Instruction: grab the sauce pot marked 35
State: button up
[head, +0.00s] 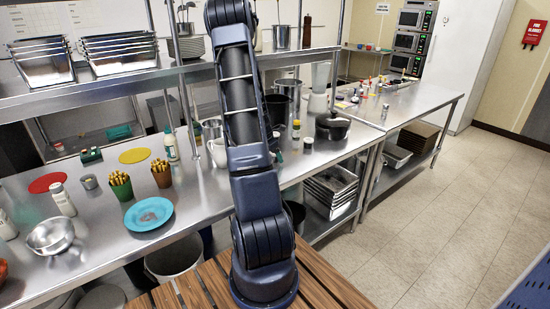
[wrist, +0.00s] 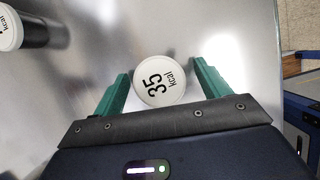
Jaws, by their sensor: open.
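The sauce pot marked 35 (wrist: 160,92) shows in the wrist view as a round white lid with black text "35 kcal". My gripper (wrist: 160,69) is open, with one green finger on each side of this pot. The lid lies between the fingers, close to both, with narrow gaps; I cannot tell whether either finger touches the pot. The pot's body is hidden under its lid. In the head view my gripper is not visible, and I cannot make out which small item is this pot.
A second white-lidded pot with a dark body (wrist: 22,28) stands at the upper left of the wrist view. In the head view, the steel counter (head: 100,205) holds a blue plate (head: 148,214), a steel bowl (head: 50,235) and a dark pan (head: 332,127). A shelf (head: 130,83) runs above the counter.

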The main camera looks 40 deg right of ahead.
jog(key=shift+c, duration=0.2)
jog(key=c, duration=1)
